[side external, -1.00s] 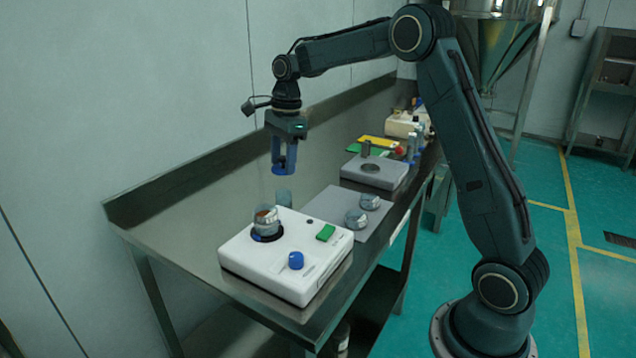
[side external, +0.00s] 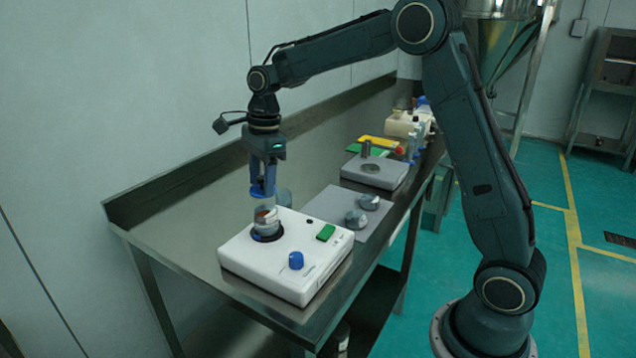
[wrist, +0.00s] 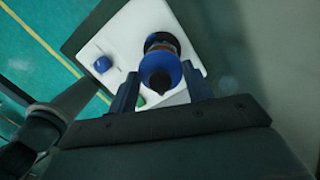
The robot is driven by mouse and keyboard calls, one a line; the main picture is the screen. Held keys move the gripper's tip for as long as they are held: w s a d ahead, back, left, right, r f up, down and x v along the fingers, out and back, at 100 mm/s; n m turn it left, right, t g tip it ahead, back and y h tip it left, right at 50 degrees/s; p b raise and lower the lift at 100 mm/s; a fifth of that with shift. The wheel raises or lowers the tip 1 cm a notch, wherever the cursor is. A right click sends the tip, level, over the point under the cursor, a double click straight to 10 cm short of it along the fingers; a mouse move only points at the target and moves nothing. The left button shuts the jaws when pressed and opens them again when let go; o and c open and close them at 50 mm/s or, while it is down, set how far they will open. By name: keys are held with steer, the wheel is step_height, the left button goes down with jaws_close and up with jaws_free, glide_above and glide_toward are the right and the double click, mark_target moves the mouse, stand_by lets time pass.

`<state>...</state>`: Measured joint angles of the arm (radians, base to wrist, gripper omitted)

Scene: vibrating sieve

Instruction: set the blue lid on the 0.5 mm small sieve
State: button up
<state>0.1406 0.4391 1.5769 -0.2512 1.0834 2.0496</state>
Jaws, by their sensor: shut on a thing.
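My gripper (side external: 264,188) is shut on the blue lid (side external: 262,191), a round disc with a knob. In the wrist view the lid (wrist: 154,66) sits between the fingers. The small sieve (side external: 266,219), a clear cylinder with reddish-brown material in it, stands on the white shaker base (side external: 318,269). My gripper and the lid are above the sieve, with a small gap seeming to remain in the side view. In the wrist view the lid covers part of the sieve. No size marking is readable.
The base carries a blue knob (side external: 296,260) and a green switch (side external: 326,233). Two small metal-rimmed sieves lie on a grey mat (side external: 325,207). A grey scale (side external: 376,172) is beyond; the bench's near left is bare.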

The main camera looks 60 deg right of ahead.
steer(key=shift+f, duration=2.4)
steer(key=o, duration=1)
steer(key=shift+f, duration=0.1)
steer(key=shift+r, duration=0.2)
steer(key=r, duration=0.4)
steer(key=d+r, duration=0.1)
steer(key=r, duration=0.6)
steer(key=shift+s+d+r, duration=0.2)
steer(key=shift+s+r, duration=0.05)
steer(key=shift+r, duration=0.15)
